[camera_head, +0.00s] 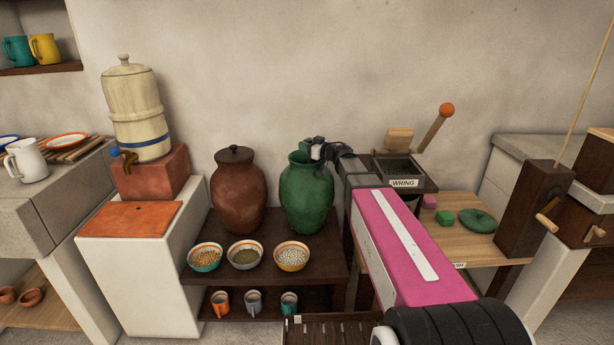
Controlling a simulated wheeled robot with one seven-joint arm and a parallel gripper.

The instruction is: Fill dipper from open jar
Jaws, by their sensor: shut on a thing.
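The open jar (305,199) is green and stands upright on the dark wooden shelf, its mouth uncovered. My gripper (312,152) is at the jar's mouth, at its right rim, reaching in from the right. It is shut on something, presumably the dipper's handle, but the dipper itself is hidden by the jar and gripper. A brown jar (238,192) with its lid on stands to the left of the green one. The green lid (477,220) lies on the wooden table at the right.
Bowls of grain and seeds (245,253) stand in front of the jars, with several mugs (254,302) on the shelf below. A water dispenser (137,113) stands at the left.

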